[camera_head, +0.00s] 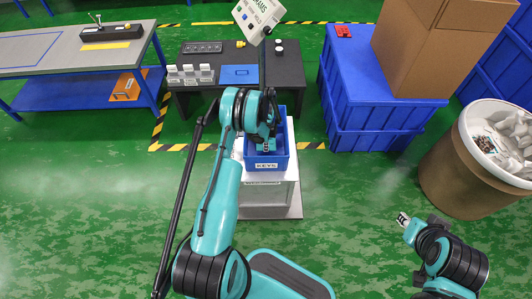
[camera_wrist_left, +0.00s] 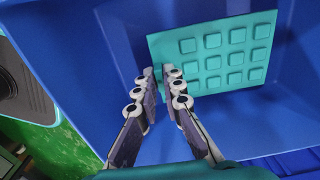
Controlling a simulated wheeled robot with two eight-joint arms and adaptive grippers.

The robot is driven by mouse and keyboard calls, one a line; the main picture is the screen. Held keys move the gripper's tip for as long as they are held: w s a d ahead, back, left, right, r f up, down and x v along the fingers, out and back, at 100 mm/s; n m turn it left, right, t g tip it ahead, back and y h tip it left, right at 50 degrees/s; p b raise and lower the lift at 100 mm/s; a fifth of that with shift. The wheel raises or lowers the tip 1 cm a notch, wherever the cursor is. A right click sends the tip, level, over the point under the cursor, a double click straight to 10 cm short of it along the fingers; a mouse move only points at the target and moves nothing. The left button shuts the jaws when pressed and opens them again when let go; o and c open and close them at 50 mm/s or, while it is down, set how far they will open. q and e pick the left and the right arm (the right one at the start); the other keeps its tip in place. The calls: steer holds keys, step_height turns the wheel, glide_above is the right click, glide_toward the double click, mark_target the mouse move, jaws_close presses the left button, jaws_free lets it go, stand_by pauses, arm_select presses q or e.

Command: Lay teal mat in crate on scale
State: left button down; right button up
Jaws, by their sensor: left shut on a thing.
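The blue crate (camera_head: 283,160), with a label on its front, stands on the scale (camera_head: 290,205), a pale platform with a grey body. My left gripper (camera_head: 266,148) reaches down into the crate. In the left wrist view, the teal mat (camera_wrist_left: 222,52) with rows of raised squares is inside the blue crate walls. My left gripper (camera_wrist_left: 158,82) is shut on the mat near its left edge. I cannot tell whether the mat touches the crate floor. The head view mostly hides the mat behind my arm. My right gripper (camera_head: 403,220) is empty, low at the right, away from the crate.
A scale display (camera_head: 262,14) stands behind the crate. A dark table (camera_head: 285,72) behind holds small containers and a blue tray (camera_head: 240,74). Blue bins (camera_head: 375,110) with a cardboard box (camera_head: 430,50) and a brown barrel (camera_head: 465,165) stand right. Floor at left is clear.

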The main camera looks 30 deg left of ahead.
arm_select(q)
step_height(320, 180, down, 6)
steer(key=shift+r+b, duration=0.2)
steer(key=shift+b, duration=0.75)
steer(key=shift+r, duration=0.1)
steer(key=c, duration=1.6)
jaws_free()
steer(key=shift+c, duration=0.2)
